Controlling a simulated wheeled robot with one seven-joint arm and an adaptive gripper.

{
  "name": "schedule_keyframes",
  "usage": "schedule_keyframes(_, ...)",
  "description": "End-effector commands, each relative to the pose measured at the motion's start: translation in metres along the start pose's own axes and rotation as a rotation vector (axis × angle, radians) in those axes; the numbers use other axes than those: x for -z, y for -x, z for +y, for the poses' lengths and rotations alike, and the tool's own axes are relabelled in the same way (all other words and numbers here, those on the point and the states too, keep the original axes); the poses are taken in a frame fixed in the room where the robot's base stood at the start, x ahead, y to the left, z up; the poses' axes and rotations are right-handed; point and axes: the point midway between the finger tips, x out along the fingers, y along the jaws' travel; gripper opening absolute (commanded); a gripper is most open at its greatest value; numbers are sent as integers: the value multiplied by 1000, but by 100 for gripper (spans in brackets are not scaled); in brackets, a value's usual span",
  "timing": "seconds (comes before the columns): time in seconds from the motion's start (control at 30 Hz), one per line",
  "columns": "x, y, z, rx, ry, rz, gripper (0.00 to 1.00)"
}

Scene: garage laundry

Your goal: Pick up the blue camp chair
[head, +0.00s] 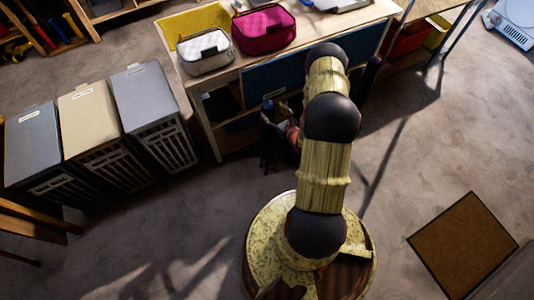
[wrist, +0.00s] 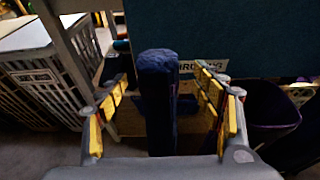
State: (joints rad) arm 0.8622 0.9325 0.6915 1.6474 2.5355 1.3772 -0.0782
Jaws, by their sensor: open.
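The blue camp chair (wrist: 158,105) shows in the wrist view as a dark blue, upright, folded bundle with a rounded top. It stands between the yellow-padded fingers of my gripper (wrist: 164,82), which are open on either side of it. Gaps show between the fingers and the bundle. Its lower end is hidden behind the gripper's body. In the head view, a small dark blue top (head: 267,105) shows by the shelf front, beside my gripper (head: 284,127), which is partly hidden by my arm.
A wooden workbench (head: 222,92) with a blue front panel (head: 262,80) stands close behind the chair. On it are a grey pouch (head: 204,53) and a magenta pouch (head: 264,30). Several bins (head: 92,125) stand at left. A brown mat (head: 463,245) lies right; the floor between is clear.

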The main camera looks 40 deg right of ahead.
Motion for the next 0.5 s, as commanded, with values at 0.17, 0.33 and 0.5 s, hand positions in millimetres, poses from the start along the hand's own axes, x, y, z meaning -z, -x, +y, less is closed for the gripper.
schedule_keyframes(0.17,4,-19,3,-3,1,-2,67)
schedule_keyframes(0.33,5,-43,4,-3,1,-1,67)
schedule_keyframes(0.5,4,-50,4,-1,-1,0,67)
